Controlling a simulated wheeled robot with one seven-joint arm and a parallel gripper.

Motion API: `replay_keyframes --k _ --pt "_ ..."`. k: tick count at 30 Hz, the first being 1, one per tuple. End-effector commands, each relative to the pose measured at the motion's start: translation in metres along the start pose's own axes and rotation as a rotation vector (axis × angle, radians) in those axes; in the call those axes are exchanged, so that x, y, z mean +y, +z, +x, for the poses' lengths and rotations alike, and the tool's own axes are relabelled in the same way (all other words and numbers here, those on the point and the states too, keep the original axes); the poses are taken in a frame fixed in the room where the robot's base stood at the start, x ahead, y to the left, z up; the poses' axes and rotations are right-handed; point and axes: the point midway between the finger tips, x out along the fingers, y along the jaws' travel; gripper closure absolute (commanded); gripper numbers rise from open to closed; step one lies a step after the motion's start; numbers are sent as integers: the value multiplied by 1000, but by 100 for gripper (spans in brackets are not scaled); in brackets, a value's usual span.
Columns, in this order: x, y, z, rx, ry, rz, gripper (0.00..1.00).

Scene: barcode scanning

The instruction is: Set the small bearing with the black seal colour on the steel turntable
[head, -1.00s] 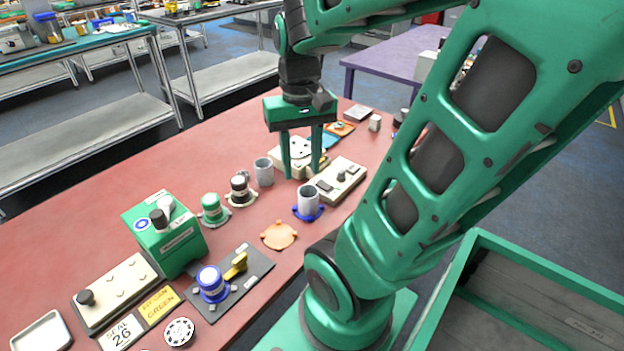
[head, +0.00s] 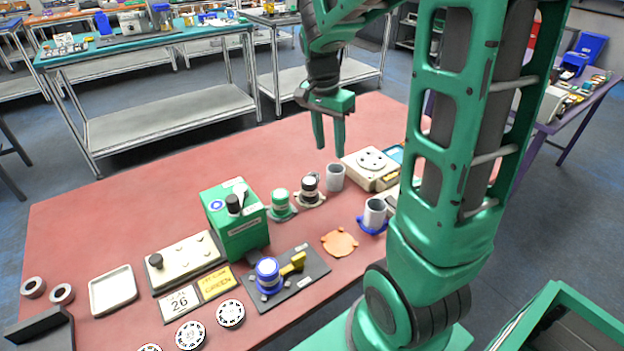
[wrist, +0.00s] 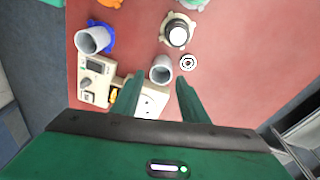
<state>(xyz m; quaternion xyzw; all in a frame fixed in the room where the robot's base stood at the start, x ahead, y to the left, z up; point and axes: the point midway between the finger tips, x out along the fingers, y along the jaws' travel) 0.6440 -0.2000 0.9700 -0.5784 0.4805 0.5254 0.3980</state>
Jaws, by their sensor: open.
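A small round bearing (wrist: 188,62) with a dark ring and pale rim lies on the red table in the wrist view, beside a grey cup (wrist: 161,69). In the head view it is not clearly seen near the black-capped part (head: 311,186). A cream box (head: 371,167) with a round, holed disc on top stands right of the cup; I cannot tell whether this disc is the steel turntable. My gripper (head: 330,150) is open and empty, raised above the table behind the cup. Its fingers (wrist: 157,84) point at the table, short of the bearing.
A green box (head: 237,222), a green-capped part (head: 281,204) and a second grey cup (head: 374,213) on a blue base stand nearby. Two ring bearings (head: 61,294) lie at the far left by a pale tray (head: 112,290). The table's back left is bare.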

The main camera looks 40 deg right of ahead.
Motion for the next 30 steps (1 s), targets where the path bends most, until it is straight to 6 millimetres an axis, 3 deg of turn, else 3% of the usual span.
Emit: replay_keyframes --k 3,9,21,30 --pt "-38 -2 12 8 -1 114 60" --pt "-68 -2 23 13 -9 220 60" --pt "-70 -2 71 13 -8 233 60" --pt "-71 2 94 12 -7 231 60"
